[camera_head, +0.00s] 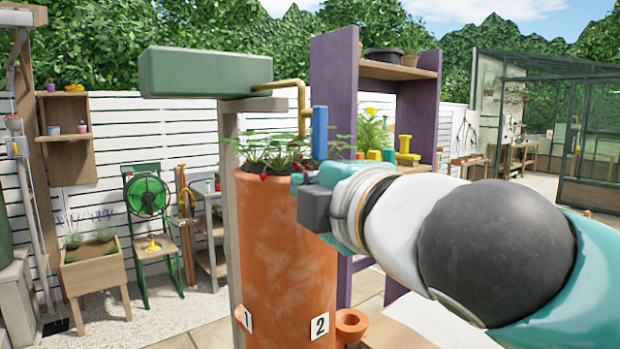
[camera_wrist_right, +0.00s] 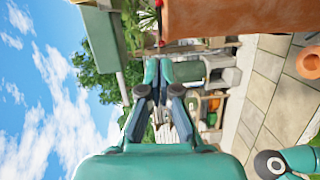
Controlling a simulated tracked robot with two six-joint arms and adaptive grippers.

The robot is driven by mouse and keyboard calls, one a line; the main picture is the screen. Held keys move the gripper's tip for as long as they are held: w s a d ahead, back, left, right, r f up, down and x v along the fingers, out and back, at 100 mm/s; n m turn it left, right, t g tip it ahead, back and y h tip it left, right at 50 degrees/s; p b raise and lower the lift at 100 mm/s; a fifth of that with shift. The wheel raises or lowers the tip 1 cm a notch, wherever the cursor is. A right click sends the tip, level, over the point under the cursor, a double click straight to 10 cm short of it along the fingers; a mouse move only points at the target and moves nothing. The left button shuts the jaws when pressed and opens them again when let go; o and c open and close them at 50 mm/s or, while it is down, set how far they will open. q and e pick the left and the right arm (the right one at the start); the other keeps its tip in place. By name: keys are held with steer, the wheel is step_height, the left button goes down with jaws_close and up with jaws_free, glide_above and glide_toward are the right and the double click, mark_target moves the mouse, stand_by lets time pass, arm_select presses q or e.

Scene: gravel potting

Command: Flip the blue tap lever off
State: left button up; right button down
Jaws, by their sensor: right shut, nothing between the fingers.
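The blue tap lever (camera_head: 320,132) hangs upright at the end of a brass pipe (camera_head: 290,86), just above the planted terracotta pot (camera_head: 285,255). The pipe comes out of a green tank (camera_head: 205,72). My right gripper (camera_head: 300,181) is by the pot's upper rim, below the lever and apart from it. In the right wrist view its fingers (camera_wrist_right: 159,72) are shut with nothing between them. I cannot make out the lever in that view. My left gripper is not in view.
A purple shelf (camera_head: 334,95) stands behind the pot. Numbered tags mark the pot's front, and a small terracotta ring (camera_head: 351,325) sits at its lower right. A wooden planter (camera_head: 95,265) and a green chair (camera_head: 150,235) stand at left.

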mark_target(315, 148)
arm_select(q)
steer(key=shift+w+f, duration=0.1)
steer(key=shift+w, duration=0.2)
arm_select(e)
steer(key=shift+t, duration=0.4)
steer(key=r, duration=0.1)
steer(key=s+d+r, duration=0.1)
steer(key=r, duration=0.1)
steer(key=shift+s+d+r, duration=0.25)
steer(key=shift+d+r, duration=0.05)
steer(key=shift+w, duration=0.1)
arm_select(q)
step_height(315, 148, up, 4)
steer(key=p, duration=0.4)
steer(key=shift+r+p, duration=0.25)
steer(key=shift+p, duration=0.05)
arm_select(e)
steer(key=w, duration=1.1)
steer(key=shift+w+a, duration=0.3)
steer(key=shift+f, duration=0.1)
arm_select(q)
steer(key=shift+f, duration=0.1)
arm_select(e)
steer(key=shift+d+n, duration=0.15)
steer(key=shift+n, duration=0.15)
